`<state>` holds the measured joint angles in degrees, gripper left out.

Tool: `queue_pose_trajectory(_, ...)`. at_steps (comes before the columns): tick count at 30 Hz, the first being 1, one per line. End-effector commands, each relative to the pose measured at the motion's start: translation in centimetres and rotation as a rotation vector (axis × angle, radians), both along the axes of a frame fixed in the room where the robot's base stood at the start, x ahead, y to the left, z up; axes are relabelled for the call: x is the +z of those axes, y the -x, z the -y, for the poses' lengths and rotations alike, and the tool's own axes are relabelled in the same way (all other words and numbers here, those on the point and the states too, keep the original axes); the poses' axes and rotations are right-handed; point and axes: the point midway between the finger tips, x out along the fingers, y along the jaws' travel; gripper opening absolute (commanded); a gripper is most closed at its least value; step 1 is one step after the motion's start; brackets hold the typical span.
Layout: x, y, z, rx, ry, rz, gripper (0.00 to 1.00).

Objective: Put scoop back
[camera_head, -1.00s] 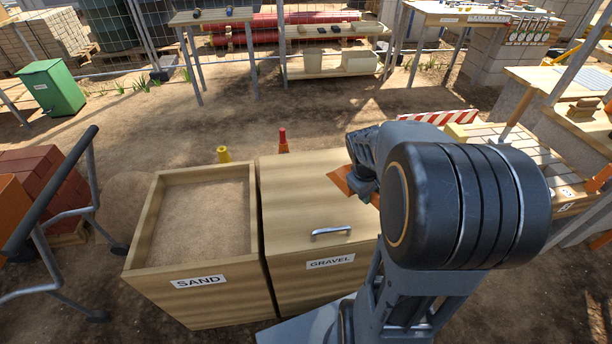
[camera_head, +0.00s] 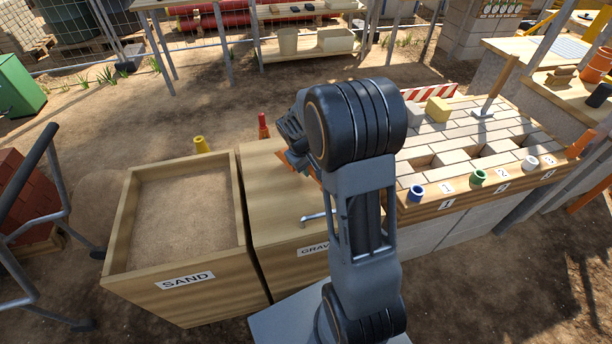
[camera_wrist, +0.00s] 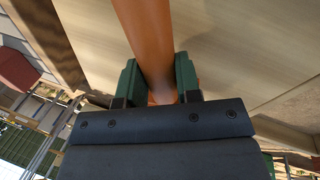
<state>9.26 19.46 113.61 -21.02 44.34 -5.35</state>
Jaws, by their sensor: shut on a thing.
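The scoop (camera_wrist: 148,35) is orange and fills the top middle of the wrist view, running between the green fingers of my gripper (camera_wrist: 157,82). My gripper is shut on it. In the head view my gripper is mostly hidden behind my wrist, above the closed wooden gravel box (camera_head: 268,190). Only a small orange edge of the scoop shows beside my wrist there. The far end of the scoop is out of sight in both views. The open sand box (camera_head: 185,225) stands left of the gravel box and holds sand.
A paved bench (camera_head: 470,150) with slots, numbered labels and coloured cups stands to the right. A yellow block (camera_head: 438,109) and an upright-handled tool (camera_head: 500,85) sit on it. A black rail (camera_head: 30,185) stands at the left. The ground behind the boxes is mostly clear.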

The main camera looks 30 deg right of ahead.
Motion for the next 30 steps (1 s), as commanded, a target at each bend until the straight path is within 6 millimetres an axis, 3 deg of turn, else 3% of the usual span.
queue_pose_trajectory(8, -1.3, -0.8, -0.5, 0.003, 0.0, -0.002, 0.0)
queue_pose_trajectory(15, -4.2, -0.9, -0.5, 0.001, -0.001, -0.001, 0.0)
queue_pose_trajectory(29, -4.9, -0.9, -0.5, 0.0, 0.0, 0.0, 0.0)
queue_pose_trajectory(30, -4.7, -0.9, -0.5, 0.0, 0.0, -0.001, 0.35)
